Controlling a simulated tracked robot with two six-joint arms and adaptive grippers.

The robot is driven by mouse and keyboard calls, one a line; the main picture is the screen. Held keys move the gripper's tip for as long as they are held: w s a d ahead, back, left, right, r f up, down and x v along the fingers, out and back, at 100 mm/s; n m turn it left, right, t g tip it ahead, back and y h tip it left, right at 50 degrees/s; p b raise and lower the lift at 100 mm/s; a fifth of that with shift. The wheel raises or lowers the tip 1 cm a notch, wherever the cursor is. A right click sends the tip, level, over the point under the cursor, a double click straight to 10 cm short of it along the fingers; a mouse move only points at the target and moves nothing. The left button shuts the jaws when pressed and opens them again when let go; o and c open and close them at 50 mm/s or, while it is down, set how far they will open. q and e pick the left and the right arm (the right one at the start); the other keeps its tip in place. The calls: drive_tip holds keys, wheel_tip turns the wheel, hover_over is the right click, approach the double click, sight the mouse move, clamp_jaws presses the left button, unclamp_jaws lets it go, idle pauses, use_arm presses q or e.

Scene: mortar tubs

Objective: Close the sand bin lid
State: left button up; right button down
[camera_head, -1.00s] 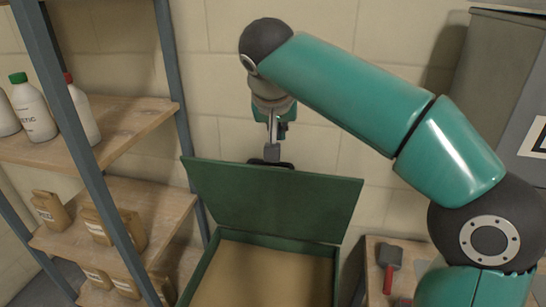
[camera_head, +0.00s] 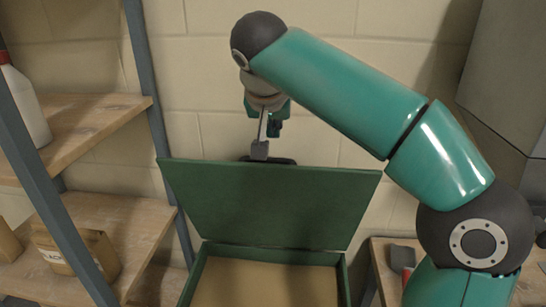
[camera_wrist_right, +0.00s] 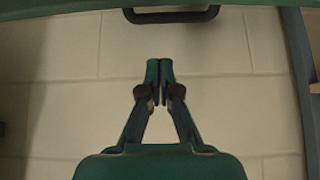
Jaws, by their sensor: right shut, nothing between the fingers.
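The green sand bin (camera_head: 199,276) stands low in the middle of the head view, with sand (camera_head: 262,284) inside. Its green lid (camera_head: 270,203) is open and stands up at the back, leaning. A dark handle (camera_head: 284,161) shows just past the lid's top edge; it also shows at the top of the right wrist view (camera_wrist_right: 172,16). My right gripper (camera_head: 259,152) is behind the lid's top edge, shut and empty. In the right wrist view its fingertips (camera_wrist_right: 160,66) meet below the handle, apart from it in the picture. My left gripper is out of view.
A wooden shelf rack (camera_head: 95,118) with a bottle (camera_head: 25,108) and a paper bag (camera_head: 80,250) stands on the left. A small wooden table (camera_head: 384,262) with a tool (camera_head: 404,258) is on the right. A pale block wall is behind the bin.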

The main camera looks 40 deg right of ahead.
sight(272, 165)
drive_tip(key=f, duration=0.6)
drive_tip(key=shift+w+d+f, duration=0.1)
drive_tip(key=shift+w+d, duration=0.15)
drive_tip(key=shift+s+a+f, duration=0.1)
drive_tip(key=shift+f, duration=0.05)
